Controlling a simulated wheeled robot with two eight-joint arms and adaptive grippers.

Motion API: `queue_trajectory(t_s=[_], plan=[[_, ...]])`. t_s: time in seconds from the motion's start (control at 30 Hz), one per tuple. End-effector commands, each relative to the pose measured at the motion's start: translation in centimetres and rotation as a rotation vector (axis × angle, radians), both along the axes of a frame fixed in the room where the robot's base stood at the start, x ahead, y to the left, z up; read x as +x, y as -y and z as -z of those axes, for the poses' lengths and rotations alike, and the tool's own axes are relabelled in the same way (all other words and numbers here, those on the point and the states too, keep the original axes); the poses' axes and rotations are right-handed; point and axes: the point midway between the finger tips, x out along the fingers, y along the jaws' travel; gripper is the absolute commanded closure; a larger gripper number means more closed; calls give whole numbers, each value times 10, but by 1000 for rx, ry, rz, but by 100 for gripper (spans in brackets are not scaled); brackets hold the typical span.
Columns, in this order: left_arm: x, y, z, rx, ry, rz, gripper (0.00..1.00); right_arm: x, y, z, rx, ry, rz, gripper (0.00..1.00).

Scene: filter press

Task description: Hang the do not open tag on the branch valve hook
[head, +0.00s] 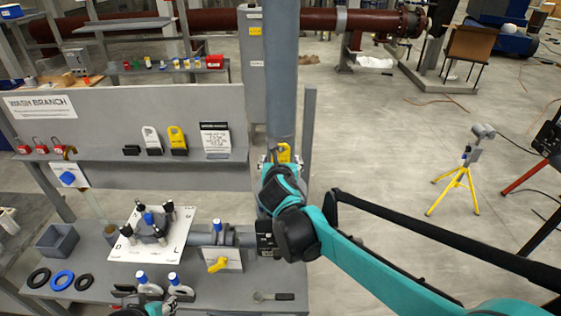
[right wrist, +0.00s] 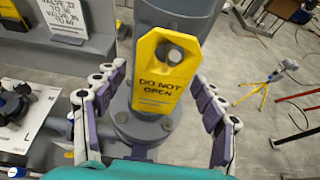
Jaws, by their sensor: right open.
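The yellow "DO NOT OPEN" tag (right wrist: 160,82) hangs upright against the vertical grey pipe (right wrist: 172,12). A round grey hook end (right wrist: 175,54) shows through the tag's hole. In the head view the tag (head: 284,151) shows small, just above my right gripper (head: 282,160). In the right wrist view my right gripper (right wrist: 158,88) is open, with one finger on each side of the tag and gaps between them. The tag's lower end is above a pipe flange (right wrist: 140,128).
A ledge carries another yellow tag (head: 177,139), a white tag (head: 152,139) and a printed card (head: 215,138). Below are a yellow-handled valve (head: 218,265), a manifold with black knobs (head: 150,222) and a grey bin (head: 58,241). The floor at right is mostly clear around a yellow tripod (head: 457,190).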

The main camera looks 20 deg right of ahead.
Motion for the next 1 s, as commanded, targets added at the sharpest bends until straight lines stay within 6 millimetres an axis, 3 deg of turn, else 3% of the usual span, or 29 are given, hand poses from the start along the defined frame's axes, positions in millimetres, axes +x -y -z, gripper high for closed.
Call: queue_trajectory(t_s=[0.23,0.7,1.0], plan=[[0,0,0,0,0,0,57,-16,-6,-7,0,0,-2,30],[0,0,0,0,0,0,57,-93,-27,-40,-1,0,-2,30],[0,0,1,0,0,0,57,-107,-30,-44,4,0,3,30]])
